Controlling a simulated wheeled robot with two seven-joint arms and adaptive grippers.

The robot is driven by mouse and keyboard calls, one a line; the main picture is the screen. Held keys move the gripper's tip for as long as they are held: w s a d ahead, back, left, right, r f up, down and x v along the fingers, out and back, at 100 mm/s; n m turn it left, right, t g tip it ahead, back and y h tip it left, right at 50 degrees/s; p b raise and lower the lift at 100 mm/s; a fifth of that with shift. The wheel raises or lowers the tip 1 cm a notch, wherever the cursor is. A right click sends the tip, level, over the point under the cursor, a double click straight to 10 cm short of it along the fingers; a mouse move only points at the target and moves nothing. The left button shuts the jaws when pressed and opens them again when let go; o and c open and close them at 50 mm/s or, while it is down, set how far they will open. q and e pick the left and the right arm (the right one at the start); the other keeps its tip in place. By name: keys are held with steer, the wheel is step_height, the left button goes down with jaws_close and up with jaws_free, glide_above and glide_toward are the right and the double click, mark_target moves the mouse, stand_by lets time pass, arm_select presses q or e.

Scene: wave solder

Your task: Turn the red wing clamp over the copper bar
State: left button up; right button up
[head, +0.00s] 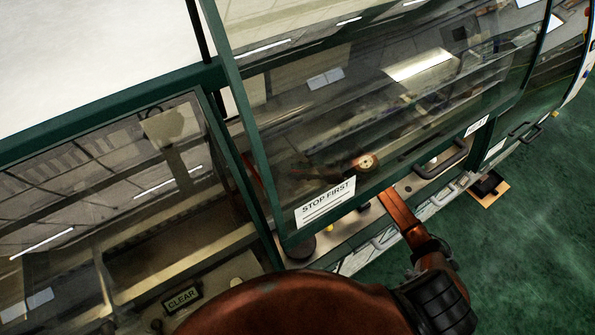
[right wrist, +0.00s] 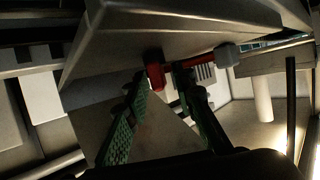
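In the right wrist view, a red clamp (right wrist: 156,70) has a block-like end and a thin red arm running right to a grey block (right wrist: 227,55). It sits below a pale overhanging panel. My right gripper (right wrist: 160,76) is open, its two green-padded fingers apart, with the red block end between or just beyond the tips. I cannot tell whether they touch it. In the head view, my right arm reaches under the glass cover, and its gripper is only dimly seen through the glass. I cannot make out the copper bar. My left gripper is not in view.
The tilted glass cover (head: 400,110) has a green frame and a "STOP FIRST" label (head: 326,201). A handle (head: 445,163) is on the machine's front. Green floor (head: 510,250) is open at the right.

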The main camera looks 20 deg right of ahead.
jaws_close()
steer(key=shift+n+g, duration=0.3)
steer(key=shift+g, duration=0.1)
steer(key=shift+d+n+g+y+b, duration=0.1)
steer(key=shift+n+g+y+b, duration=0.4)
steer(key=shift+n+g+b, duration=0.1)
steer(key=shift+w+f+n+g+y+b, duration=0.1)
steer(key=shift+n+g+y+b, duration=0.2)
steer(key=shift+n+g+b, duration=0.35)
steer(key=n+g+b, duration=0.3)
steer(key=shift+y+b, duration=0.4)
steer(key=shift+n+g+b, duration=0.35)
steer(key=shift+g+b, duration=0.1)
steer(key=shift+g, duration=0.1)
